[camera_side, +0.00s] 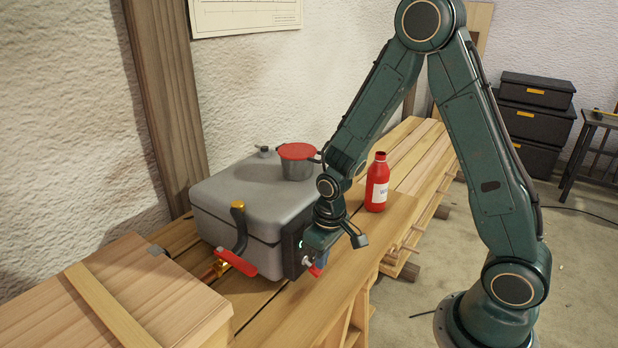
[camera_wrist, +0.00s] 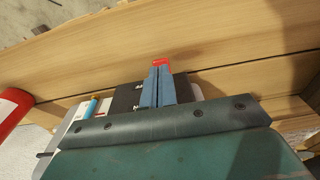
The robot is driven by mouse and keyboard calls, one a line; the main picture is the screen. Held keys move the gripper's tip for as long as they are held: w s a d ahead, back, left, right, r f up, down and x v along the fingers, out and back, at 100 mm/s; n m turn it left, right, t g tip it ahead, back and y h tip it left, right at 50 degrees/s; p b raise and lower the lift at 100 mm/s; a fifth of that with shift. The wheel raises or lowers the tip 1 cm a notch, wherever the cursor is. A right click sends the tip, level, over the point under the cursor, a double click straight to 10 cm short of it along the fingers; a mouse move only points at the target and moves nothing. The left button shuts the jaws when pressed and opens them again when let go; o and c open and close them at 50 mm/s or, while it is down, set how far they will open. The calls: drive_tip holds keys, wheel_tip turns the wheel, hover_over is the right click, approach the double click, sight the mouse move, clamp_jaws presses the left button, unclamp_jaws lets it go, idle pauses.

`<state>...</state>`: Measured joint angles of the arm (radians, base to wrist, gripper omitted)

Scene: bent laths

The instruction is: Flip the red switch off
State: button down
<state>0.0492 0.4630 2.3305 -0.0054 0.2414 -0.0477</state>
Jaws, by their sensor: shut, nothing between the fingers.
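A grey box-shaped machine (camera_side: 240,195) stands on the wooden bench with a black panel (camera_side: 291,253) on its right side. A small red switch (camera_side: 317,270) shows at that panel, partly hidden by my gripper. In the wrist view the red switch (camera_wrist: 161,62) shows just beyond the fingertips, in front of the black panel (camera_wrist: 124,98). My gripper (camera_wrist: 159,70) is shut and empty, its two blue-grey fingers side by side, with the tips at or very close to the switch. I cannot tell if they touch. The switch's position is not clear.
A red bottle (camera_side: 377,185) stands on the bench behind my gripper. A red-handled brass valve (camera_side: 236,262) and a pipe with a yellow cap (camera_side: 238,225) are at the machine's front. A wooden box (camera_side: 130,290) is at front left. A red-lidded pot (camera_side: 297,165) is on top.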

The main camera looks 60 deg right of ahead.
drive_tip(key=shift+w, duration=0.15)
drive_tip(key=shift+r, duration=0.2)
idle(0.3)
drive_tip(key=s+r, duration=0.9)
drive_tip(key=s, duration=0.1)
idle(0.7)
drive_tip(key=shift+r, duration=0.1)
idle(0.3)
